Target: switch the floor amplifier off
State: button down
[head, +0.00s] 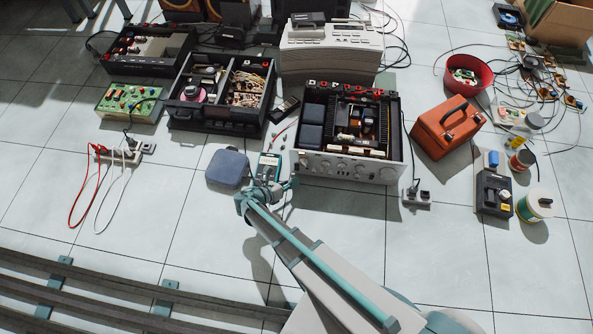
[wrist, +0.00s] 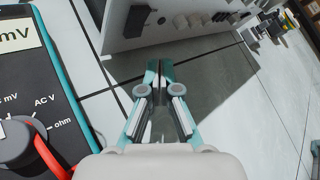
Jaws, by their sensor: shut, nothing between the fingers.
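The floor amplifier (head: 345,172) is a silver-fronted unit with its top open, standing on the tiles at the centre of the head view. Its front panel carries a row of knobs. In the wrist view, a pale panel (wrist: 118,32), apparently this front, fills the top with dark and grey controls on it. My gripper (head: 290,183) is low by the amplifier's front left corner. In the wrist view its fingertips (wrist: 159,66) are together, empty, pointing at the panel and seemingly apart from it. I cannot tell which control is the power switch.
A teal-edged multimeter (head: 268,163) lies left of my gripper, close by in the wrist view (wrist: 60,95). A blue-grey pouch (head: 227,167) is further left. An orange toolbox (head: 447,128) and a power strip (head: 416,197) stand right. Floor in front is mostly clear.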

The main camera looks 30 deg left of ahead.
jog(key=shift+w+a+p, duration=0.2)
jog(key=shift+w, duration=0.25)
jog(key=shift+w+a+p, duration=0.15)
jog(key=shift+w+a, duration=0.05)
jog(key=shift+w, duration=0.25)
jog(key=shift+w+a+p, duration=0.1)
jog(key=shift+w+p, duration=0.1)
jog(key=shift+p, duration=0.1)
dwell(0.7)
jog(key=shift+w+f+p, duration=0.1)
jog(key=shift+w+p, duration=0.1)
jog(key=shift+p, duration=0.1)
jog(key=shift+w+a+p, duration=0.2)
jog(key=shift+w+p, duration=0.05)
jog(key=shift+p, duration=0.05)
dwell(0.6)
jog(key=shift+s+d, duration=0.1)
jog(key=shift+s, duration=0.05)
jog(key=shift+s+d+p, duration=0.2)
jog(key=shift+s+p, duration=0.25)
jog(key=shift+s, duration=0.05)
dwell(0.4)
